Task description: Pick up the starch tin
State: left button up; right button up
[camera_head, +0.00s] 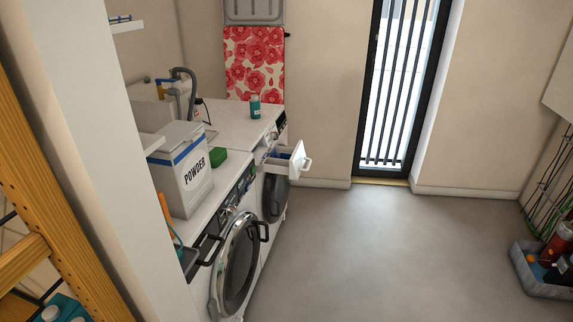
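No label that reads starch is legible, so I cannot tell which item is the starch tin. A small teal container (255,106) stands upright on the far end of the white machine tops. A red cylindrical container (557,243) stands in a grey crate (546,290) on the floor at the right edge. Neither of my grippers is in view.
A white POWDER box (183,172) and a green block (218,157) sit on the machine tops (222,183). A detergent drawer (297,160) juts out open. The front machine's round door (237,268) looks ajar. A wooden frame (50,200) stands at left. The middle floor is clear.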

aim_at(255, 106)
jog(key=i+l+u, duration=0.5)
jog(key=i+l, duration=1.1)
jog(key=i, duration=0.6)
